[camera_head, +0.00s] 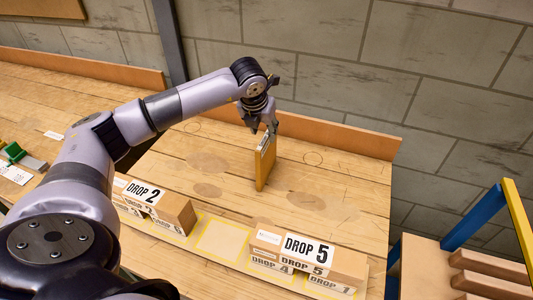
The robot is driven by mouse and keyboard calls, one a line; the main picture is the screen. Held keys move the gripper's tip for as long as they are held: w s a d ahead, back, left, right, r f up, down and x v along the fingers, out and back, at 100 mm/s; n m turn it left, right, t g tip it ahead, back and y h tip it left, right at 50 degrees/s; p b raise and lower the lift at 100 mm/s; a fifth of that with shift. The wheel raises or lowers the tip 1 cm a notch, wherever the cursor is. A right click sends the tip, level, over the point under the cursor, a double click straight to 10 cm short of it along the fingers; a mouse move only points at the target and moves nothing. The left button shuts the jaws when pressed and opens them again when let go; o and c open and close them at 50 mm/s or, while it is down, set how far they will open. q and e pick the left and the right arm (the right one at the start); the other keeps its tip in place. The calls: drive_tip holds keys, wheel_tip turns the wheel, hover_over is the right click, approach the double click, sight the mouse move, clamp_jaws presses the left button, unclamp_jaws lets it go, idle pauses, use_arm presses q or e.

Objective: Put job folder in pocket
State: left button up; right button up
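A thin tan-orange panel, which looks like the job folder (264,165), is upright and seen nearly edge-on over the middle of the wooden bench. My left gripper (267,132) comes down from above with its fingers closed at the folder's top edge. The folder's lower end is at or just above the bench top; I cannot tell if it touches. I cannot make out a pocket for certain. My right gripper is out of view.
A wooden block labelled DROP 2 (170,211) and another labelled DROP 5 (335,263) stand along the front of the bench (335,185), with a yellow-outlined empty area (222,240) between them. A low orange board (345,137) edges the back. Shelving (465,270) stands at right.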

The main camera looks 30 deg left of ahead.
sight(266, 137)
use_arm(q)
drive_tip(key=shift+x, duration=0.85)
drive_tip(key=shift+w+f+p, duration=0.3)
drive_tip(key=shift+f+p, duration=0.2)
drive_tip(key=shift+p, duration=0.05)
drive_tip(key=p+x, duration=0.1)
drive_tip(key=x, duration=0.3)
drive_tip(key=shift+w+f, duration=0.1)
drive_tip(key=shift+f, duration=0.3)
drive_tip(key=shift+c, duration=0.5)
clamp_jaws()
